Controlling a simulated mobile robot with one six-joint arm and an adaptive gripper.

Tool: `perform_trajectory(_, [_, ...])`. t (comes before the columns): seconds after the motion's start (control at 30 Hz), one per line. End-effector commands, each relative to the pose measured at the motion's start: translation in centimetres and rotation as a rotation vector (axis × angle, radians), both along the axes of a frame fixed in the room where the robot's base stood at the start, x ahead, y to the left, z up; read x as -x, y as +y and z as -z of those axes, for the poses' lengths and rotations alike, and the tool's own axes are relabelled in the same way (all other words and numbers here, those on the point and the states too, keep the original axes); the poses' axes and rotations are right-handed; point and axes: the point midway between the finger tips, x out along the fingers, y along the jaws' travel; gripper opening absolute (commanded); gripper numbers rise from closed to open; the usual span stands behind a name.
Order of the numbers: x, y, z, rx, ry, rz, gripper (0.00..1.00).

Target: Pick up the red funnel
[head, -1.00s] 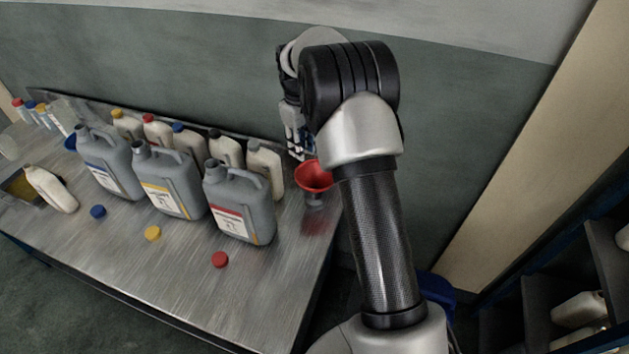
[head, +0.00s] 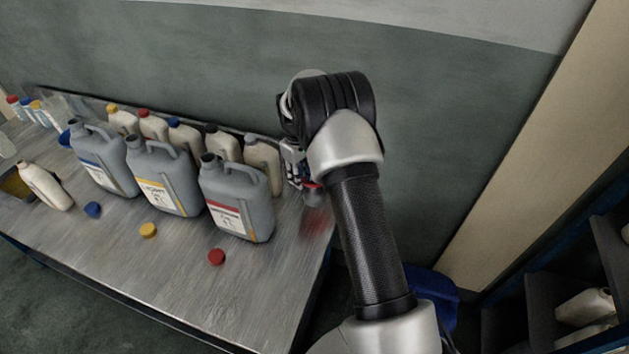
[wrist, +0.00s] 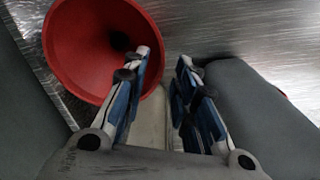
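The red funnel (head: 314,188) stands at the right end of the metal table in the head view, mostly hidden by my gripper (head: 300,184) and arm. In the wrist view the funnel (wrist: 75,50) fills the upper left, with its wide mouth facing the camera. My gripper (wrist: 164,58) is open there, with a gap between its blue and grey fingers. The left finger overlaps the funnel's mouth and the right finger is outside it. The funnel's right rim shows between the fingers. I cannot tell whether either finger touches it.
A grey jug with a red label (head: 237,200) stands left of the funnel, with yellow- and blue-labelled jugs beyond. White bottles (head: 262,160) line the back. A red cap (head: 216,257) lies near the table's front. The wall is close behind.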

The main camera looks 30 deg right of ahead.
Motion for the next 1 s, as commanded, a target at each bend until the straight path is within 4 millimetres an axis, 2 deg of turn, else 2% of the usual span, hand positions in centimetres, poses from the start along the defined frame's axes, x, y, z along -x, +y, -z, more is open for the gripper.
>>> perform_trajectory(0.1, [0.0, -0.1, 1.23, 0.0, 0.0, 0.0, 0.26])
perform_trajectory(0.3, [-0.02, -0.11, 1.17, 0.001, -0.001, 0.0, 0.26])
perform_trajectory(0.7, [-0.02, -0.11, 1.15, 0.001, -0.001, 0.0, 0.0])
perform_trajectory(1.0, [-0.02, -0.11, 1.15, 0.001, -0.001, 0.0, 0.0])
